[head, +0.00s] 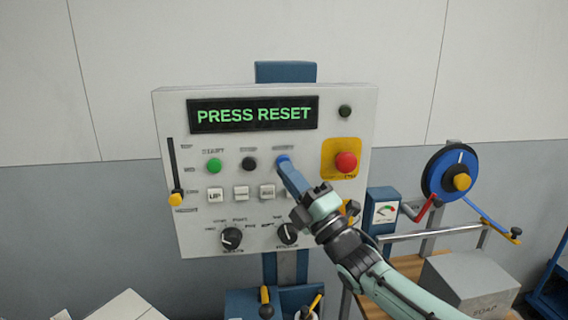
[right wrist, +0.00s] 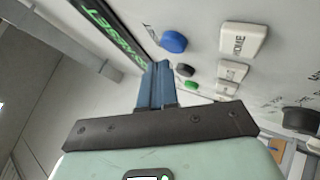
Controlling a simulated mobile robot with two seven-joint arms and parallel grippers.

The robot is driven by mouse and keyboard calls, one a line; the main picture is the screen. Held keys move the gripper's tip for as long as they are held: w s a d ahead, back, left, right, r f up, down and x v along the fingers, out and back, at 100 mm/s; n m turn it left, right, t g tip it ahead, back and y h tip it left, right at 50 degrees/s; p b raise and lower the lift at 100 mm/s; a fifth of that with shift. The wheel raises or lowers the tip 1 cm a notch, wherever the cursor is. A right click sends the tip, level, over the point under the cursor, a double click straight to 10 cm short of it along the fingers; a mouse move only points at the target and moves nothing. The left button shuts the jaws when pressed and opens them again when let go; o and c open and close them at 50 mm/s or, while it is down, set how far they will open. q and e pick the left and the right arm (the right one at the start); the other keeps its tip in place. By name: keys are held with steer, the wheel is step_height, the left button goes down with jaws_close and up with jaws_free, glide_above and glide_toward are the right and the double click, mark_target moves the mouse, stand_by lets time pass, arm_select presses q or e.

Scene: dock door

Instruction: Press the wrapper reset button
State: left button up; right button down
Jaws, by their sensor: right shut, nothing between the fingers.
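The control panel (head: 345,230) carries a display (head: 252,115) reading "PRESS RESET". The blue button (head: 282,158) is at the right end of the row with the green button (head: 214,166) and black button (head: 249,163); its label is too blurred to read surely. My right gripper (head: 288,170) is shut and empty, its blue fingertips just in front of and below the blue button, partly covering it. In the right wrist view, the blue button (right wrist: 173,42) shows just beyond the shut fingertips (right wrist: 156,68), with a small visible gap. My left gripper is out of view.
A red mushroom button (head: 345,162) on a yellow plate is right of my fingers. White keys (head: 240,193) and two black knobs (head: 231,238) lie below. A yellow-handled slider (head: 176,198) is at the panel's left. A blue reel (head: 450,173) stands at right.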

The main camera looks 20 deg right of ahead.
steer(key=shift+w, duration=0.15)
steer(key=shift+w+d, duration=0.15)
steer(key=shift+w, duration=0.1)
steer(key=shift+w+d, duration=0.1)
steer(key=shift+w, duration=0.35)
stand_by(0.7)
stand_by(0.4)
steer(key=shift+s+a+b, duration=0.25)
steer(key=shift+s+b, duration=0.65)
steer(key=shift+b, duration=0.2)
